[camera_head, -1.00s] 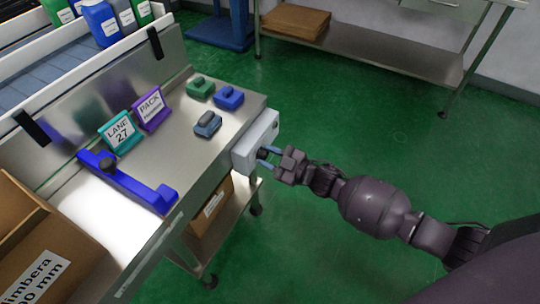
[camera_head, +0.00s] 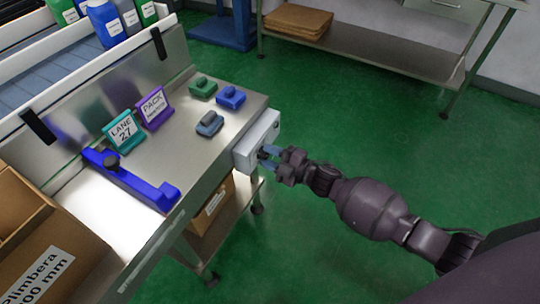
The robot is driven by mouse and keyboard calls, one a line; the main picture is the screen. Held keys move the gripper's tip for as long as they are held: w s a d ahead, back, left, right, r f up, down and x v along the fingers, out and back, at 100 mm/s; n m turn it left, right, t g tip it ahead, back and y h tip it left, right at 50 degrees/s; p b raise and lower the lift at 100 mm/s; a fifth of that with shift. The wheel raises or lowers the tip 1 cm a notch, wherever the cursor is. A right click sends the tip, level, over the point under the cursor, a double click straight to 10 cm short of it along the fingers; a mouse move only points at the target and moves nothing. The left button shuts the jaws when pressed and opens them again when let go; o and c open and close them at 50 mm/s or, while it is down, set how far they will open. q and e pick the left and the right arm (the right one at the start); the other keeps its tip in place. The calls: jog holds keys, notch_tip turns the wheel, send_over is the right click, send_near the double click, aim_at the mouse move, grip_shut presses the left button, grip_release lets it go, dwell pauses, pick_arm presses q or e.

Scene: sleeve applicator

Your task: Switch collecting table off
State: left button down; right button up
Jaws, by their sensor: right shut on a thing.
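The collecting table (camera_head: 172,164) is a steel table at the left, with a light grey switch box (camera_head: 252,147) fixed to its right end. A dark knob on the box's right face is mostly hidden by my fingers. Whether the switch is on or off cannot be told. My left gripper is not in view.
On the table are a blue bracket (camera_head: 130,178), a teal sign (camera_head: 123,131), a purple sign (camera_head: 154,107) and small green and blue blocks. Cardboard boxes (camera_head: 40,235) stand at the lower left. Green floor (camera_head: 370,135) is clear to the right.

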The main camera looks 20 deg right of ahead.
dwell(0.3)
jog(key=o, duration=0.9)
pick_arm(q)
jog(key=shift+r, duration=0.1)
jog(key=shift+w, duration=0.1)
pick_arm(e)
jog(key=shift+s+d, duration=0.1)
jog(key=shift+s+d, duration=0.2)
jog(key=shift+s, duration=0.05)
pick_arm(q)
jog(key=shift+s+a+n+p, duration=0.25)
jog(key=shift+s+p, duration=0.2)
jog(key=shift+p, duration=0.4)
pick_arm(e)
jog(key=v, duration=1)
